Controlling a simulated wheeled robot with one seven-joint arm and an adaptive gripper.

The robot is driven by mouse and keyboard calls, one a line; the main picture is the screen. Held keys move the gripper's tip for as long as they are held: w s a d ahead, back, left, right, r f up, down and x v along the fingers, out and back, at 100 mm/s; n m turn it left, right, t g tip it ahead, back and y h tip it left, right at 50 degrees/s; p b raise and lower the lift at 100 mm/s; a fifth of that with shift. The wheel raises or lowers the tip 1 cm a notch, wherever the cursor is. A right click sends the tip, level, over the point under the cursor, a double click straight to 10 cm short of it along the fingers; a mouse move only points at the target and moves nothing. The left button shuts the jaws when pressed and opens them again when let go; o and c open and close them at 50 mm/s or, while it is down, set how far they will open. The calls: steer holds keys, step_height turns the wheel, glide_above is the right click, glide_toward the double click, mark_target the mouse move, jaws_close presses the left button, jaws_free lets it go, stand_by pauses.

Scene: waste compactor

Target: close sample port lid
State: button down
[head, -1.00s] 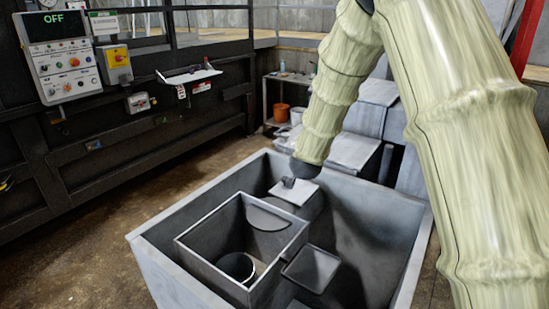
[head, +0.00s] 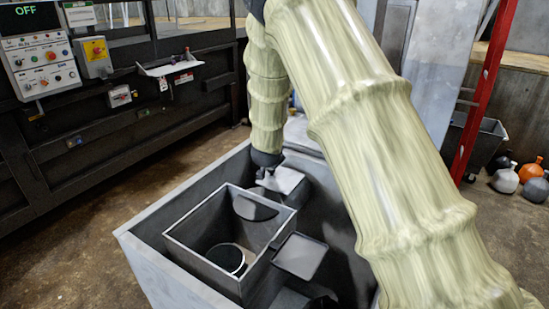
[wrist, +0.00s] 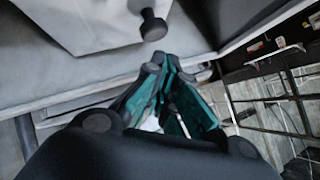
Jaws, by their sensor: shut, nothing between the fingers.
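A pale square plate (head: 285,181), which looks like the sample port lid, lies near the back inside a large grey bin (head: 160,215). In the wrist view a pale panel (wrist: 85,22) at the upper left carries a dark round-headed knob (wrist: 153,27). My gripper (head: 262,176) is at the left edge of the plate in the head view, partly hidden by my wrist. In the wrist view my gripper (wrist: 166,62) has its teal fingers shut and empty, just below the knob and apart from it.
An open square box (head: 183,247) with a round opening inside stands in the bin, with a grey square flap (head: 300,256) at its right side. The bin's walls surround my gripper. A control panel (head: 42,55) reads OFF. A red post (head: 482,85) stands at the right.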

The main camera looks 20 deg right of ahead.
steer(key=shift+w+a+f+b, duration=0.2)
steer(key=shift+w+f+b, duration=0.1)
steer(key=shift+f, duration=0.2)
steer(key=shift+w+a+f+b, duration=0.2)
steer(key=shift+w+f, duration=0.1)
steer(key=shift+f, duration=0.2)
